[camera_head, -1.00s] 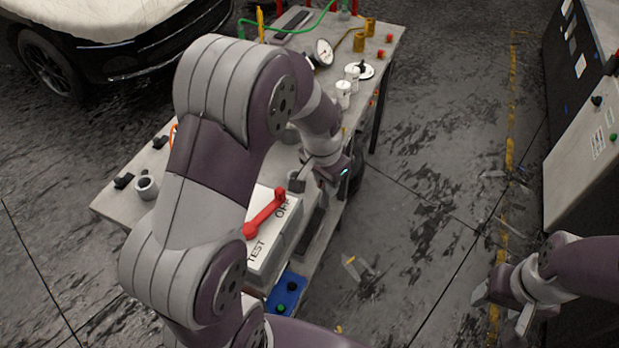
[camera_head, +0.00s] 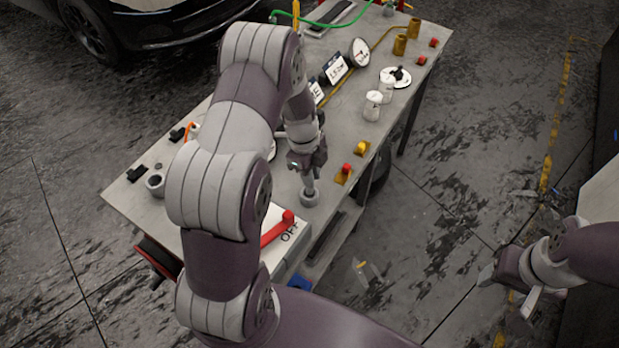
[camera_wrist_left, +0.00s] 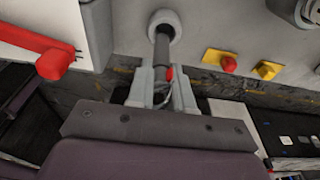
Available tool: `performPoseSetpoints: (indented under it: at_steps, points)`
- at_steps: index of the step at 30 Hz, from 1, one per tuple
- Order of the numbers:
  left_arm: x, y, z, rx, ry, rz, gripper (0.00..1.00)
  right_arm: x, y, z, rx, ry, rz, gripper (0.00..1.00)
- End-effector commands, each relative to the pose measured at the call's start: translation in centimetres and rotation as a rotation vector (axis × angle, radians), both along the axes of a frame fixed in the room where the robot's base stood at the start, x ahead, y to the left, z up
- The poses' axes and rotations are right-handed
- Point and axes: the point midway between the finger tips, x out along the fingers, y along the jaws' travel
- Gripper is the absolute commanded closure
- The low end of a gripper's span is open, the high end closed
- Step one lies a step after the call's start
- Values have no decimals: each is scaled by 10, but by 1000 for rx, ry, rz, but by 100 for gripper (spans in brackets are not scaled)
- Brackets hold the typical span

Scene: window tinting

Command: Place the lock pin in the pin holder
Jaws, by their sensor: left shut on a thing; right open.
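My left gripper (camera_head: 307,168) is shut on the dark grey lock pin (camera_wrist_left: 162,48), pointing down over the table. A small red part (camera_wrist_left: 169,74) shows between its fingers in the left wrist view. The pin's far end meets a round light grey holder (camera_wrist_left: 164,22). This holder (camera_head: 309,198) also shows on the table under the gripper in the head view. The end appears to be at or in the holder's opening; how deep, I cannot tell. My right gripper (camera_head: 512,292) is open and empty over the floor at the lower right.
A white box with a red lever (camera_head: 277,229) stands close beside the holder. Red and yellow buttons on yellow plates (camera_head: 344,173) lie to the right. A grey ring-shaped cup (camera_head: 155,183) stands at the table's left end. White canisters (camera_head: 373,105) stand further back.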

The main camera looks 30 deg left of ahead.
Motion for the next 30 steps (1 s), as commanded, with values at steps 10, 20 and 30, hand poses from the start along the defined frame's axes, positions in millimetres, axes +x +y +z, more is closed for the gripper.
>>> performPoseSetpoints:
  at_steps: [10,20,30]
  points:
    - [3,6,-41,-1,2,1,100,0,0,20,0,0,0,40]
    - [4,6,-48,1,-1,0,100,0,0,14,0,0,0,40]
    - [3,6,-48,1,-1,1,54,0,0,15,0,0,0,40]
